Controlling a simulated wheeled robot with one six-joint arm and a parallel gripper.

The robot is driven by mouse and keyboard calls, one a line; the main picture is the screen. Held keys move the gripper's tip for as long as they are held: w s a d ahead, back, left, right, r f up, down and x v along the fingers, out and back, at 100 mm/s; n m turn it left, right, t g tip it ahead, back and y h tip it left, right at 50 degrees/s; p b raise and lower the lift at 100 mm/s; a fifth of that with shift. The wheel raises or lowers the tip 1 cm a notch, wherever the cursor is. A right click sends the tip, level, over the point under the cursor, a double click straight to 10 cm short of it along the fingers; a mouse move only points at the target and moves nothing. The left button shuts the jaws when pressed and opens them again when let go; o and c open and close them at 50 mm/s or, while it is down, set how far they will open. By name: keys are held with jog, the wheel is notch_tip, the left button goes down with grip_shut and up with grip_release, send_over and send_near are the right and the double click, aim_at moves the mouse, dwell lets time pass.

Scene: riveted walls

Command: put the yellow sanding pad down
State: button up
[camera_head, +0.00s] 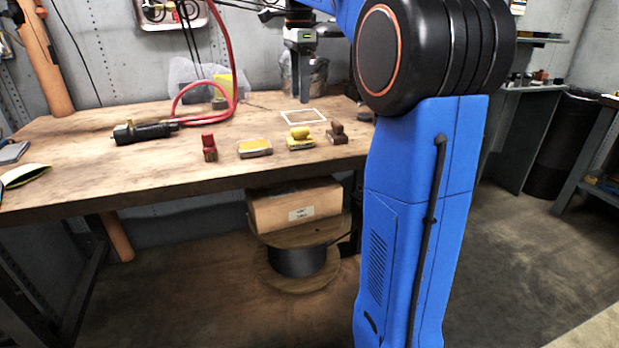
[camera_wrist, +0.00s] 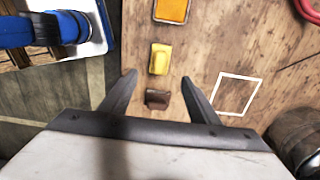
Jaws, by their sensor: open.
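The yellow sanding pad (camera_head: 300,138) rests on the wooden workbench, between a flat orange-yellow-topped block (camera_head: 254,147) and a brown pad (camera_head: 337,132). In the wrist view the yellow pad (camera_wrist: 160,58) lies just beyond my fingertips, and the brown pad (camera_wrist: 157,98) shows between the fingers. My gripper (camera_wrist: 158,79) is open with nothing held. In the head view my gripper (camera_head: 303,94) hangs over the bench, behind the pads. A white square outline (camera_head: 303,116) is marked on the bench behind the yellow pad; it also shows at right in the wrist view (camera_wrist: 237,93).
A red pad (camera_head: 209,149) stands left of the orange-yellow block. A black tool (camera_head: 145,131) with a red hose (camera_head: 232,60) lies farther left. Clear plastic bags stand at the bench's back. Bare wood (camera_head: 90,160) is free at the bench's left front.

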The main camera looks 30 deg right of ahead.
jog(key=s+a+f+n+t, duration=0.1)
jog(key=s+a+f+n, duration=0.45)
jog(key=s, duration=0.25)
jog(key=s+a+f+n+t, duration=0.2)
jog(key=s+a+f+n, duration=0.3)
jog(key=s, duration=0.3)
jog(key=s+a+f+n+t, duration=0.1)
jog(key=s+a+f+n, duration=0.1)
jog(key=s+f+n, duration=0.3)
jog(key=s+a+f+n, duration=0.3)
jog(key=s+f+n, duration=0.2)
jog(key=s+f, duration=0.4)
jog(key=shift+a+f+n+t, duration=0.15)
jog(key=shift+f+n+t, duration=0.25)
jog(key=shift+f, duration=0.4)
jog(key=shift+o, duration=0.4)
jog(key=shift+r, duration=0.1)
